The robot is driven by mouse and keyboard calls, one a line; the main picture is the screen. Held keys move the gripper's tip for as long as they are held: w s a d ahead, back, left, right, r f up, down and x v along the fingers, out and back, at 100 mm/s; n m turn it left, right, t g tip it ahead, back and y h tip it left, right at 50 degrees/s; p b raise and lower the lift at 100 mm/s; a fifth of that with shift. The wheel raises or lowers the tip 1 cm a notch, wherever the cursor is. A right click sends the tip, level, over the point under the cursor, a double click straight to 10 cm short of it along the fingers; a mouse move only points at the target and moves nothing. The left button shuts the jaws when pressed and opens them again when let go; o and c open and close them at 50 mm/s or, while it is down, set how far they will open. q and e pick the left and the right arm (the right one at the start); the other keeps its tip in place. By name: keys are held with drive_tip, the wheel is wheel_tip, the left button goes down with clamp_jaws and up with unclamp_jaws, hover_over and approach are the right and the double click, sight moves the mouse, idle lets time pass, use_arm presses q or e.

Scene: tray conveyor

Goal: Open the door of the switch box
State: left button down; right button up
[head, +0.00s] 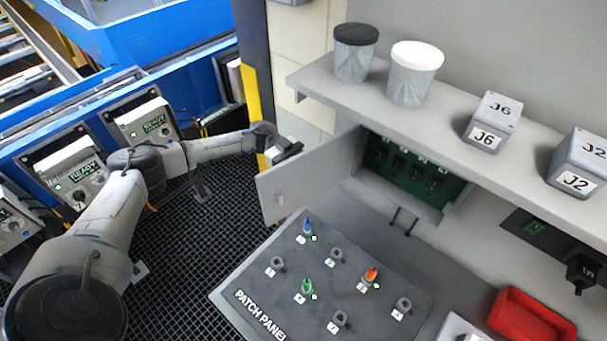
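The switch box (408,172) is set in the wall under the shelf, with a row of dark switches on a green panel inside. Its grey door (312,178) stands open, swung out to the left from the box's left side. My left arm reaches in from the left. My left gripper (288,153) is at the top edge of the door, near its outer end, and seems to be behind or just above it. Its fingers are small and dark here, and whether they touch the door is unclear. My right gripper is out of view.
The shelf (440,115) above holds two cups (356,58) (414,75) and grey boxes marked J6 (490,122) and J2 (578,165). A patch panel (385,300) with coloured plugs lies below the door. A red bin (530,318) is at lower right.

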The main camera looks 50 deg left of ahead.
use_arm(q)
drive_tip(key=shift+w+a+r, duration=0.1)
drive_tip(key=shift+a, duration=0.15)
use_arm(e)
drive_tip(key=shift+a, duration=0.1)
use_arm(q)
drive_tip(key=c, duration=1.2)
unclamp_jaws()
drive_tip(key=shift+c, duration=0.2)
use_arm(e)
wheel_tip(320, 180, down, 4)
drive_tip(key=b, duration=0.3)
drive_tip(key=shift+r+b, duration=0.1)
drive_tip(key=shift+b, duration=0.3)
use_arm(q)
drive_tip(key=a, duration=1.3)
drive_tip(key=shift+s+a, duration=0.35)
drive_tip(key=shift+s, duration=0.05)
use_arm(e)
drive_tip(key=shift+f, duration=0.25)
